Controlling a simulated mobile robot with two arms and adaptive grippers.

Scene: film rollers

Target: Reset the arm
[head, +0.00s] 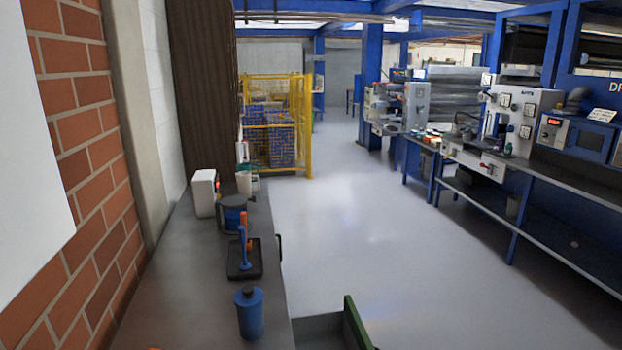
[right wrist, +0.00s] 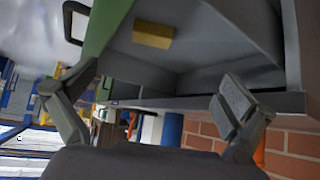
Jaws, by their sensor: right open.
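My right gripper (right wrist: 155,88) is open in the right wrist view, with its two fingers wide apart and nothing between them. It is close to an open grey drawer (right wrist: 195,55) with a green front (right wrist: 108,25). The drawer's green edge (head: 355,325) also shows at the bottom of the head view. A small yellow block (right wrist: 153,35) lies inside the drawer. Neither gripper shows in the head view, and my left gripper is in no view.
A grey worktop (head: 175,280) runs along the brick wall (head: 80,130). On it stand a blue bottle (head: 249,314), a black tray (head: 244,270) with a blue and orange tool, and a white box (head: 203,192). The floor (head: 345,225) to the right is clear.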

